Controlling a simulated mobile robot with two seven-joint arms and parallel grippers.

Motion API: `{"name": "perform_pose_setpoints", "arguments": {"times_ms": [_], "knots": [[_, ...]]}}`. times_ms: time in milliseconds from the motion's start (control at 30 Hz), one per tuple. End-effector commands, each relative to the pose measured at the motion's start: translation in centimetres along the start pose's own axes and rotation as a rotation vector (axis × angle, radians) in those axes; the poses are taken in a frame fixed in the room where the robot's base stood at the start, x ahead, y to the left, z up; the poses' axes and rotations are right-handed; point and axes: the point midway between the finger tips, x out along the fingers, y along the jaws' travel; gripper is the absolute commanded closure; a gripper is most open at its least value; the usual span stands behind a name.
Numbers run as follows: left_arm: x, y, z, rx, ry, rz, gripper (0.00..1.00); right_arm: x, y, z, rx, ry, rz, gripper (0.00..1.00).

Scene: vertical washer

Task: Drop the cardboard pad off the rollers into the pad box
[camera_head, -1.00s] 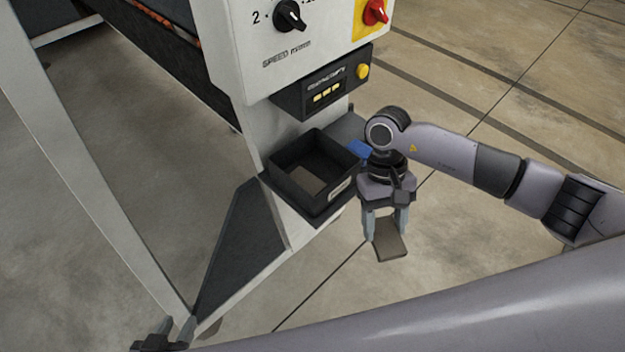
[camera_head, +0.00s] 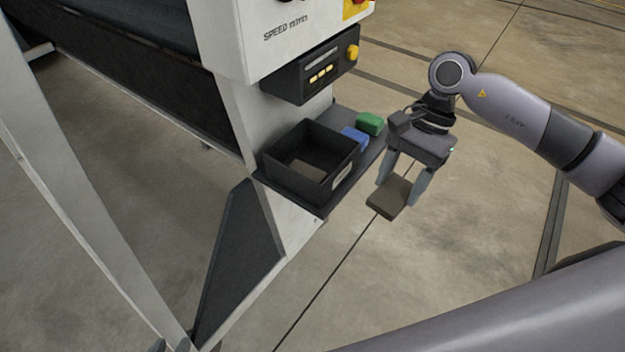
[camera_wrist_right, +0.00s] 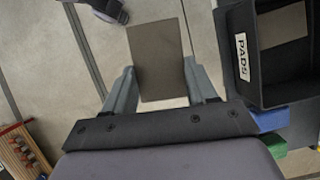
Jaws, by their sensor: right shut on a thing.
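A flat brown cardboard pad (camera_head: 389,197) is held between the fingers of my right gripper (camera_head: 401,190), in the air to the right of the pad box. The pad also shows in the right wrist view (camera_wrist_right: 158,60), between the two fingers. The black open pad box (camera_head: 343,176) stands on a shelf at the machine's side. Its PADS label shows in the right wrist view (camera_wrist_right: 242,56). Another brown pad (camera_head: 308,170) lies on the box floor. My left gripper (camera_head: 172,346) is only partly in view at the bottom left edge; its opening is not clear.
A blue block (camera_head: 354,138) and a green block (camera_head: 370,123) sit on the shelf (camera_head: 372,150) behind the box. A black control panel (camera_head: 312,77) with yellow buttons juts out above the box. Open floor lies below and right.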

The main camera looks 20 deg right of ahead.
Motion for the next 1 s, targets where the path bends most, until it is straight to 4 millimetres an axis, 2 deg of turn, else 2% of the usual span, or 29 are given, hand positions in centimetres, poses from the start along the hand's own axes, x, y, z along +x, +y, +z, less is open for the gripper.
{"name": "perform_pose_setpoints", "arguments": {"times_ms": [33,100,600,800,1000], "knots": [[0.8,0.1,0.9,-0.001,0.0,0.004,0.62,-0.2,0.2,-0.5,0.087,0.005,-0.041,0.76],[1.2,0.3,1.6,-0.003,-0.004,0.007,0.62,-1.1,0.4,-0.6,0.211,0.005,-0.092,0.76],[4.3,0.2,5.1,-0.008,-0.01,0.013,0.62,-5.9,3.2,0.1,1.013,0.007,-0.429,0.76],[5.0,0.2,5.6,-0.009,0.0,0.017,0.62,-6.8,4.4,0.8,1.235,0.006,-0.519,0.76],[5.3,0.3,5.9,-0.009,-0.003,0.019,0.62,-7.3,4.9,1.2,1.339,0.004,-0.556,0.76]]}}
